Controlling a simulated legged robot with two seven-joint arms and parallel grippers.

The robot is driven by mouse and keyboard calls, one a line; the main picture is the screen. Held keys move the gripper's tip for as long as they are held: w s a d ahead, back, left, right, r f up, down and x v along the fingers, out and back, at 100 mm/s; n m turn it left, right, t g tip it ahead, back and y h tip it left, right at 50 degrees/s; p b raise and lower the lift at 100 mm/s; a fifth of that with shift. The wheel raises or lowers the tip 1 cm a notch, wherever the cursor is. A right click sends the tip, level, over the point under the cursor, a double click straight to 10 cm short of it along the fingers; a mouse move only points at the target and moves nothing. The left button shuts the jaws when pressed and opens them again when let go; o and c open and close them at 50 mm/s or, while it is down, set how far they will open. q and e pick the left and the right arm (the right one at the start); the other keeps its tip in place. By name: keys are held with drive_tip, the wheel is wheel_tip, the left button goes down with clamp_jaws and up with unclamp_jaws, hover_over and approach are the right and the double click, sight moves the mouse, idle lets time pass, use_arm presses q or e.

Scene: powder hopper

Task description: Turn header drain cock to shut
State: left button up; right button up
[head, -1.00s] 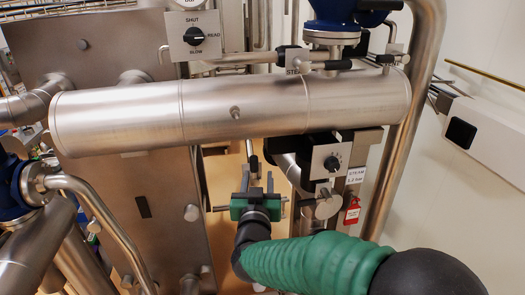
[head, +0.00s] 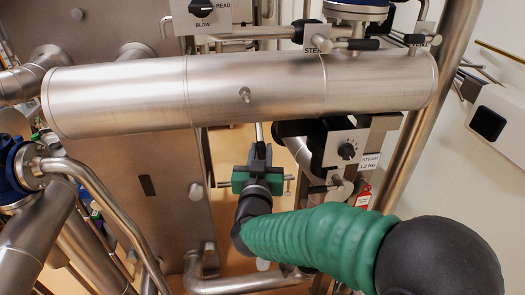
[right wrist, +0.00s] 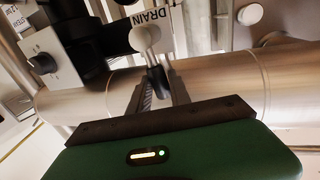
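The header is the large horizontal steel cylinder (head: 150,95) across the head view. In the right wrist view a DRAIN label (right wrist: 150,22) sits beside the drain cock (right wrist: 147,38), which has a pale rounded body and a lever with a black grip (right wrist: 156,78). My right gripper (head: 260,150) is below the header, pointing up at it. In the right wrist view its two fingers (right wrist: 160,88) stand open on either side of the black grip; firm contact cannot be made out. The cock is mostly hidden in the head view. My left gripper is out of view.
A selector knob box (head: 346,150) with a steam tag (head: 371,162) and a red tag (head: 363,196) hang right of my gripper. A SHUT/READ/BLOW switch (head: 202,8) is above the header. Steel pipes (head: 85,195) crowd the left.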

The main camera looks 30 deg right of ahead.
drive_tip(key=shift+w+a, duration=0.1)
drive_tip(key=shift+a, duration=0.15)
clamp_jaws()
drive_tip(key=shift+s+d+f, duration=0.1)
drive_tip(key=shift+s+d, duration=0.1)
drive_tip(key=shift+d, duration=0.7)
drive_tip(key=shift+w+a, duration=0.1)
drive_tip(key=shift+a, duration=0.25)
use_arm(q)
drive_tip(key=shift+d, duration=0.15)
use_arm(e)
drive_tip(key=shift+d+f, duration=0.1)
drive_tip(key=shift+d, duration=0.05)
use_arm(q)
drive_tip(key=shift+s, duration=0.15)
